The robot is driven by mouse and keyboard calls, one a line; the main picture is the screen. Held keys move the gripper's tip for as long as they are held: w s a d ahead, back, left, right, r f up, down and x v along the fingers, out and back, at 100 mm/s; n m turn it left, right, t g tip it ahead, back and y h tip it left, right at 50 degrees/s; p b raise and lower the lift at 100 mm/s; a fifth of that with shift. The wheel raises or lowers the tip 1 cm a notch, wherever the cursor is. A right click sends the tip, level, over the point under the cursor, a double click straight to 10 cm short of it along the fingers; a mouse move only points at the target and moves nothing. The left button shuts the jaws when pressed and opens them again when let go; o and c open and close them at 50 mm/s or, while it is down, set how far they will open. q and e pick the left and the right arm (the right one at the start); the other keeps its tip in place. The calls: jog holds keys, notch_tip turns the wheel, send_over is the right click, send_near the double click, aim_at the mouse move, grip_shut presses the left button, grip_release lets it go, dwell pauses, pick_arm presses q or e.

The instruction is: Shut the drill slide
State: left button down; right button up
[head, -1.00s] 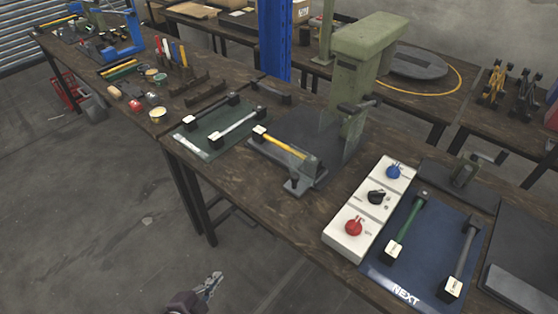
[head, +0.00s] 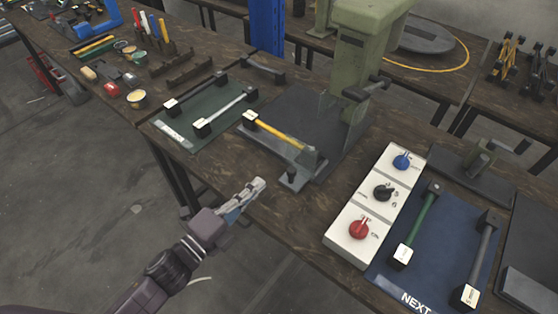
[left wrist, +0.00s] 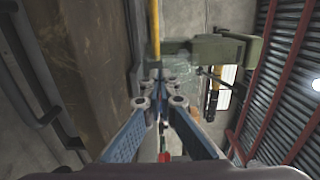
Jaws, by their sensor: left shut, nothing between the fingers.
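The green press (head: 355,70) stands on the bench with a dark base plate (head: 305,120) and a clear shield (head: 328,115). A yellow bar with a white-topped black end (head: 280,132) lies across the front of the plate, its right end at a grey block (head: 306,160). I cannot tell which part is the drill slide or how far it stands open. My left gripper (head: 260,185) is shut and empty, at the bench's front edge, in front and left of the grey block. In the left wrist view its fingertips (left wrist: 158,101) point toward the yellow bar (left wrist: 154,35).
A white box with blue, black and red knobs (head: 375,205) and a blue mat (head: 440,240) with green and grey bars lie to the right. A green mat (head: 205,125) with bars lies left. Bare bench wood shows between the press and the knob box.

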aim_at(287, 157)
pick_arm(q)
jog(key=p+x, duration=0.1)
jog(key=x, duration=0.7)
jog(key=shift+w+d, duration=0.4)
jog(key=shift+w, duration=0.05)
jog(key=shift+w+d, duration=0.1)
pick_arm(e)
jog(key=shift+w+a+r, duration=0.25)
jog(key=shift+a+r, duration=0.45)
jog(key=shift+r, duration=0.1)
jog(key=shift+d, duration=0.15)
